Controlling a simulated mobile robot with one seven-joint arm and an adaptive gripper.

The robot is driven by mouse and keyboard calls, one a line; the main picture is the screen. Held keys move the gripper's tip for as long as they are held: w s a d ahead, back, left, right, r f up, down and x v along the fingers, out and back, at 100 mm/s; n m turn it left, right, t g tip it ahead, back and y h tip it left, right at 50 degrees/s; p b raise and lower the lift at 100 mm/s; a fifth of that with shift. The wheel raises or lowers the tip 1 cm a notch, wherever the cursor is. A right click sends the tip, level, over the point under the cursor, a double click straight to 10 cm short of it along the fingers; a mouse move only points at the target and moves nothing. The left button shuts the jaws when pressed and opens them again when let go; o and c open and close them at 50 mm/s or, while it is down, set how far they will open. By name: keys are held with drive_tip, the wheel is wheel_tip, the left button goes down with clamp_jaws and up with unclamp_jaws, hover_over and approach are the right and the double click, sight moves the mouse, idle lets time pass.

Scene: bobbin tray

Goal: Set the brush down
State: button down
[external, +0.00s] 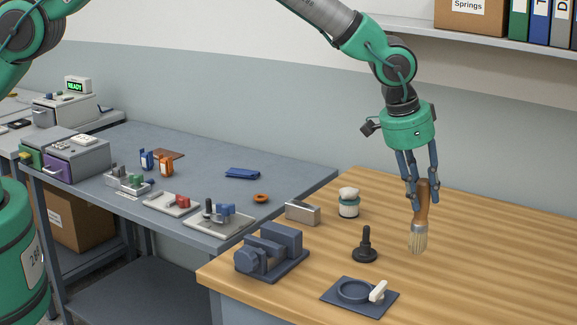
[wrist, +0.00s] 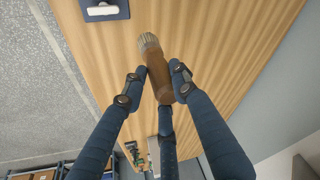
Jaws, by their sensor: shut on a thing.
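The brush (external: 421,215) has a brown wooden handle and pale bristles. My gripper (external: 422,196) is shut on its handle, with the fingers around it. The brush hangs nearly upright, bristles down, over the right part of the wooden bench top (external: 490,255). I cannot tell whether the bristle tips touch the wood. In the wrist view the brush (wrist: 157,72) sits between my fingers, with its bristles pointing away from my gripper (wrist: 160,82).
Left of the brush stand a black knobbed post (external: 365,246), a white-topped jar (external: 348,203) and a metal block (external: 302,212). A dark plate with a ring and white lever (external: 360,296) lies nearer the front, beside a blue-grey vise-like fixture (external: 270,252). Bare wood lies right of the brush.

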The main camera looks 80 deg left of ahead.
sight(419, 218)
idle(0.3)
drive_tip(key=shift+f+p, duration=0.3)
drive_tip(key=shift+f, duration=2.9)
drive_tip(key=shift+f, duration=1.9)
drive_tip(key=c, duration=1.4)
unclamp_jaws()
drive_tip(key=shift+o, duration=0.2)
